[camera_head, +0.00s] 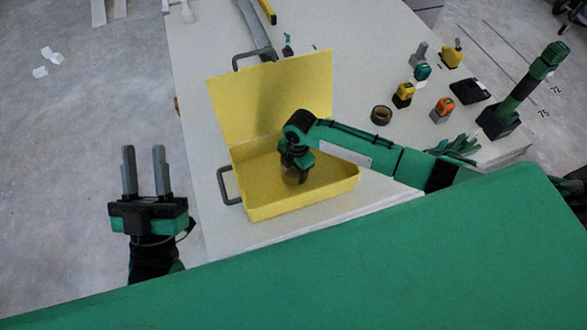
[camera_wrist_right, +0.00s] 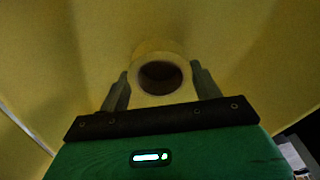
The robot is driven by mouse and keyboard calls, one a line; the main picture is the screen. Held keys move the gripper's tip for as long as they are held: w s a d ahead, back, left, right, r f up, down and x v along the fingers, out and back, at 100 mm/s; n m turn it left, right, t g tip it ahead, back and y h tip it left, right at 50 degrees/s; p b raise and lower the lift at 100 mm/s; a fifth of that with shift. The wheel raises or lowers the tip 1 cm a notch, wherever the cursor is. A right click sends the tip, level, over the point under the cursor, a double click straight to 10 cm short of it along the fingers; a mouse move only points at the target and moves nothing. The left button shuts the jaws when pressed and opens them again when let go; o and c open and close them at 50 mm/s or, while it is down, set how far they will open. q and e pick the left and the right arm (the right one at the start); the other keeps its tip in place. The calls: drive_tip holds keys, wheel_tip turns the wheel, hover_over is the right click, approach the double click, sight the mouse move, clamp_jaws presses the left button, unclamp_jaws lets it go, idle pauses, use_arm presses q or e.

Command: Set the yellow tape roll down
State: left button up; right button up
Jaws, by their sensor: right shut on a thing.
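The yellow tape roll (camera_wrist_right: 160,54) is between the two fingers of my right gripper in the right wrist view, its dark hole facing the camera. In the head view my right gripper (camera_head: 295,172) reaches down inside the open yellow toolbox (camera_head: 262,211), with the tape roll low between its fingers and partly hidden. I cannot tell whether the roll touches the box floor. My left gripper (camera_head: 144,172) is open and empty, to the left of the table, with its two grey fingers apart.
The toolbox lid (camera_head: 270,95) stands up at the back. A dark tape roll (camera_head: 381,115), a yellow-black tool (camera_head: 403,95), an orange-topped tool (camera_head: 442,110) and other tools stand on the pale table (camera_head: 195,60) to the right. Clear table lies left of the lid.

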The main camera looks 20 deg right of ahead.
drive_tip(key=shift+f, duration=0.15)
drive_tip(key=o, duration=1)
drive_tip(key=shift+r, duration=0.3)
use_arm(q)
drive_tip(key=s+d+f+g+y+p, duration=0.1)
drive_tip(key=s+d+f+g+p, duration=0.1)
drive_tip(key=f+g, duration=0.7)
wheel_tip(320, 180, down, 6)
drive_tip(key=shift+s+d+f+g+p, duration=0.2)
drive_tip(key=shift+d+g+p, duration=0.2)
drive_tip(key=shift+d+p, duration=0.6)
use_arm(e)
wheel_tip(320, 180, up, 12)
drive_tip(key=d, duration=0.1)
drive_tip(key=shift+w+f, duration=0.15)
drive_tip(key=shift+w, duration=0.15)
use_arm(q)
drive_tip(key=shift+d+r, duration=0.1)
drive_tip(key=shift+d, duration=0.1)
